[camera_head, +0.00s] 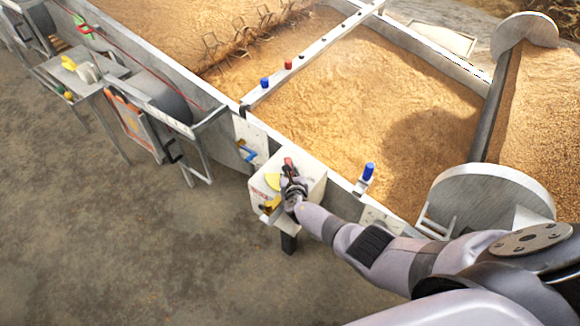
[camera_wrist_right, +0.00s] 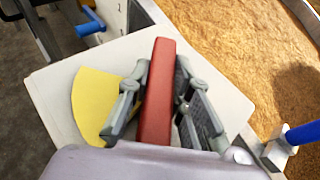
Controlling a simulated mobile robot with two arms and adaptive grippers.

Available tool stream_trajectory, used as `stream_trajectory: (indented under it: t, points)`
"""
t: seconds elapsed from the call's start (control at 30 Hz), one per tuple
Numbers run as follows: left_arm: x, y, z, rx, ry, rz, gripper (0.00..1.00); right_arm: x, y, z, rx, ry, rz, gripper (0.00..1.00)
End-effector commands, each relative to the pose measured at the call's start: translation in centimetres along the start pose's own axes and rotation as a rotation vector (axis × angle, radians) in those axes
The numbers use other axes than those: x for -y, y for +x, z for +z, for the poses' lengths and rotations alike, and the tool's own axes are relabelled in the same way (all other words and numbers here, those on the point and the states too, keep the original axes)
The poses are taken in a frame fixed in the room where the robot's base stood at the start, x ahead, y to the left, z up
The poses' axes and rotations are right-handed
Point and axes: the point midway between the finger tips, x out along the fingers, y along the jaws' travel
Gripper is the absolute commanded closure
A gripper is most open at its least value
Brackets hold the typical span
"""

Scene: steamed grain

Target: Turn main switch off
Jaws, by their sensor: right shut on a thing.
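The main switch is a red handle (camera_wrist_right: 157,95) on a white box (camera_wrist_right: 60,85) with a yellow plate (camera_wrist_right: 95,100) beside the handle. In the head view the white box (camera_head: 312,190) stands at the edge of the grain bed, and the red handle (camera_head: 288,161) shows just past my gripper. My right gripper (camera_head: 292,182) is at the box. In the wrist view its fingers (camera_wrist_right: 158,85) lie on both sides of the red handle, shut on it. The handle's near end is hidden by the gripper. My left gripper is not in view.
A blue handle (camera_head: 368,171) stands on the bed's rim to the right. Another blue handle (camera_wrist_right: 90,24) sits beyond the box's upper left. The grain bed (camera_head: 350,100) lies behind the box. The floor (camera_head: 130,230) at the left is clear.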

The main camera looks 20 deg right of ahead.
Motion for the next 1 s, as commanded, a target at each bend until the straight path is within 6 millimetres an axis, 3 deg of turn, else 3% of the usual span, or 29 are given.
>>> stream_trajectory:
  t: [0.27,0.6,1.0]
  points:
    - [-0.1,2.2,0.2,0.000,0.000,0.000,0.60,-0.4,0.5,0.2,0.010,0.106,-0.244,1.00]
    - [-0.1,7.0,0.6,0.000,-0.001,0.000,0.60,-0.6,0.7,0.0,0.012,0.214,-0.509,1.00]
    - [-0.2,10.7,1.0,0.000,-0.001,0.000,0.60,-0.6,0.6,0.5,0.014,0.284,-0.681,1.00]
